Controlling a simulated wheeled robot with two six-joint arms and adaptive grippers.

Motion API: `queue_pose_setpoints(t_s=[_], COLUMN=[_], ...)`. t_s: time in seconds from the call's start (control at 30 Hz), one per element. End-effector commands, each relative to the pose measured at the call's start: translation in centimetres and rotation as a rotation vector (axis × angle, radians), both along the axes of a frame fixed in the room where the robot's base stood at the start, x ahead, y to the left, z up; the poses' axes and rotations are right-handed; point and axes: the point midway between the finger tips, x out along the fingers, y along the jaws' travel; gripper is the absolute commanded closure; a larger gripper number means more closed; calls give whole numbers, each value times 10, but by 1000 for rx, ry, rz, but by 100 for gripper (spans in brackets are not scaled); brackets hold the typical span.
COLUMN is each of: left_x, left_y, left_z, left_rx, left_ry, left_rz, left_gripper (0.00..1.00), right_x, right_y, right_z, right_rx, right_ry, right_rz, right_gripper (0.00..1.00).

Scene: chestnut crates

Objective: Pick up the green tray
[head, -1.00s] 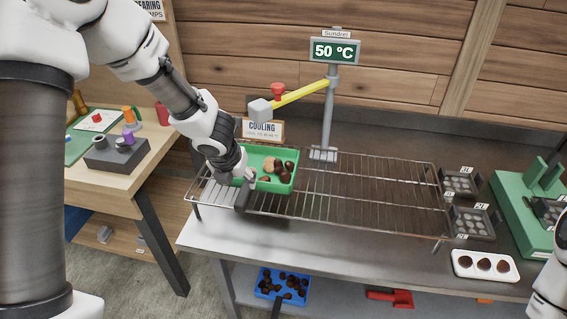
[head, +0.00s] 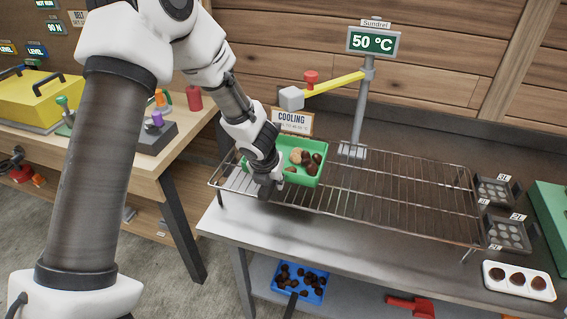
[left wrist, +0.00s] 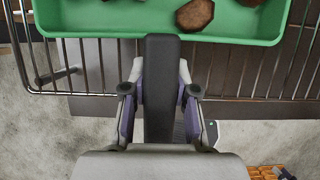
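The green tray (head: 317,178) sits at the left end of the wire cooling rack, holding several dark brown chestnuts (head: 306,158) and a tan piece. In the left wrist view its green wall (left wrist: 90,28) crosses the top, and its dark handle (left wrist: 161,75) points toward my wrist. My left gripper (head: 266,184) is at the handle on the tray's near side. In the left wrist view its fingers lie close against both sides of the handle and look shut on it. The tray's left part is hidden behind my left arm. My right gripper is not in view.
The wire rack (head: 400,200) is empty right of the tray. A post (head: 360,110) with a yellow arm and a 50 °C display stands behind it. A "COOLING" sign (head: 293,121) is behind the tray. Dark molds (head: 506,233) and a white tray (head: 498,269) are at right. A blue tray (head: 316,295) is below.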

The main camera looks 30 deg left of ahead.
Motion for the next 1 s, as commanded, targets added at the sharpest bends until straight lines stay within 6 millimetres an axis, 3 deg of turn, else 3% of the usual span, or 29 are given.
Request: queue_pose_setpoints(t_s=[0.37,0.7,0.77,1.0], left_x=[-1,-1,-12,-73], left_y=[0,0,-3,-18], left_z=[2,41,30,33], left_rx=[-1,0,0,0], left_ry=[3,0,0,-2], left_rz=[0,1,-2,-4], left_gripper=[100,100,100,100], right_x=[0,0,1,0], right_y=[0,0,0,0], right_z=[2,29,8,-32], right_rx=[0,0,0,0], right_ry=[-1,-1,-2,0], right_rz=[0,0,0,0], right_gripper=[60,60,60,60])
